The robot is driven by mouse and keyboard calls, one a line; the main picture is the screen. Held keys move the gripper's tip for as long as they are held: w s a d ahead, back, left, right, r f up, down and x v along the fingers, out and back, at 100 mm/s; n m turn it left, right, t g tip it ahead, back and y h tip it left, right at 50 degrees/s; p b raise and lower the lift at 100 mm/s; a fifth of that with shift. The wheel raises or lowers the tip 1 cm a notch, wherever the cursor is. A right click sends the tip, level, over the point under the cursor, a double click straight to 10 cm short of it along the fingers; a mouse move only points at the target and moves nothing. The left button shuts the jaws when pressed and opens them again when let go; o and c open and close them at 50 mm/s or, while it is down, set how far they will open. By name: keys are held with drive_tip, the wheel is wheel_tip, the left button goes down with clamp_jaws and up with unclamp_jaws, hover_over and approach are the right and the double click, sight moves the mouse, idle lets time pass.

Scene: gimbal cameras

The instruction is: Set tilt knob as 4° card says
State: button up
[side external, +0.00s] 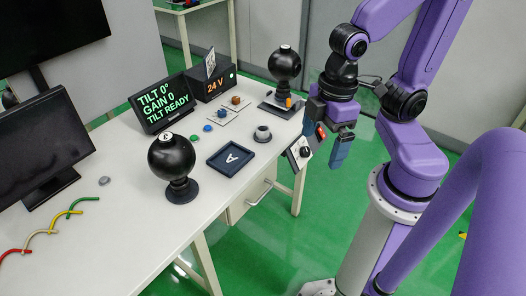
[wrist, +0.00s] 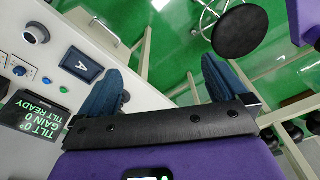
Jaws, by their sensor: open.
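A dark display (side external: 163,102) reads TILT 0°, GAIN 0, TILT READY; it also shows in the wrist view (wrist: 33,112). A small panel with a black knob (side external: 304,152) sits at the table's right edge, beside my gripper. A round grey knob-like piece (side external: 262,133) stands on the table; a similar piece is in the wrist view (wrist: 36,33). Neither carries a tilt label I can read. A small card (side external: 210,63) stands at the black 24 V box; its text is illegible. My gripper (side external: 325,152) is open and empty, off the table's right edge, its blue fingers (wrist: 164,78) apart over the floor.
A dark tray (side external: 231,158) marked A lies between. Coloured buttons, a monitor and cables are also on the table. A stool (wrist: 241,32) stands on the floor.

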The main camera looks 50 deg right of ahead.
drive_tip(key=shift+s+d+r+n, duration=0.1)
drive_tip(key=shift+s+d+n, duration=0.25)
drive_tip(key=shift+s, duration=0.35)
drive_tip(key=shift+c, duration=0.9)
drive_tip(key=shift+s+d, duration=0.2)
drive_tip(key=shift+d, duration=0.05)
drive_tip(key=c, duration=0.4)
drive_tip(key=shift+o, duration=0.2)
drive_tip(key=w+d+f+m+g+y, duration=0.1)
drive_tip(key=w+d+f+m+y, duration=0.35)
drive_tip(key=d+f+m, duration=0.5)
drive_tip(key=w+d+f+m+g+y, duration=0.2)
drive_tip(key=w+d+f+m+y, duration=0.3)
drive_tip(key=m, duration=0.8)
drive_tip(key=s+d+f+m+t, duration=0.3)
drive_tip(key=d+f+m+t, duration=0.2)
drive_tip(key=d+m+t, duration=0.6)
drive_tip(key=m+t+h, duration=0.5)
drive_tip(key=m+h, duration=0.5)
drive_tip(key=m, duration=0.5)
approach(307, 151)
drive_tip(key=shift+x, duration=4.5)
drive_tip(key=shift+c, duration=0.3)
drive_tip(key=c, duration=1)
